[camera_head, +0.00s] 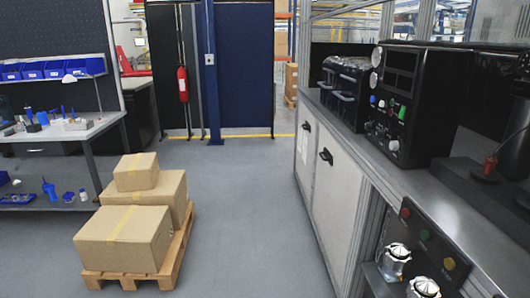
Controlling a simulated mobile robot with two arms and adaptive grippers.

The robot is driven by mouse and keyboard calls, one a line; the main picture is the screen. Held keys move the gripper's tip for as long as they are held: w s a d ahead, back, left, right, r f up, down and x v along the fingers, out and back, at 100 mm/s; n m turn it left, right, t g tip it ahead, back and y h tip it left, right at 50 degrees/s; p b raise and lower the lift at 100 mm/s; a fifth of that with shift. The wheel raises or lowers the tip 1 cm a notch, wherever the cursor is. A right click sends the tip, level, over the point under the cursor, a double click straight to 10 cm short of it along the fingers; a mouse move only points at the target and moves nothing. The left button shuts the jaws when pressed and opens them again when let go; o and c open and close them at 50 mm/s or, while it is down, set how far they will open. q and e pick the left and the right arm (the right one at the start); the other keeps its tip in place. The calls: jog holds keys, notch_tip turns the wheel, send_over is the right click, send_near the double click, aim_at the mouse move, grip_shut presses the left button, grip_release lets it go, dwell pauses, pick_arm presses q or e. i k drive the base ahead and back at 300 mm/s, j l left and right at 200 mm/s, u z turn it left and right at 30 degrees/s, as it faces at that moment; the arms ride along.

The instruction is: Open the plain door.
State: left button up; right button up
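Two pale cabinet doors are set in the front of the workbench on the right, below its grey top. The farther door (304,150) has a small black handle (306,126) near its top. The nearer door (335,205) is wider in view and has a black handle (325,156) near its top. Both doors look shut. I see them at a steep angle, and I cannot tell for certain which one is the plain door. Neither of my grippers is in view.
Stacked cardboard boxes (122,238) on a wooden pallet (172,262) stand on the floor at left. A workbench (80,133) is behind them. Grey floor (240,220) is free between pallet and cabinet. A black control unit (415,100) stands on the cabinet top.

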aim_at(338, 179)
jog(key=i, duration=2.3)
jog(key=i+z, duration=0.35)
jog(key=i, duration=0.2)
jog(key=i+j+z, duration=0.3)
jog(key=i, duration=0.25)
jog(key=i+l, duration=0.05)
jog(key=l, duration=0.05)
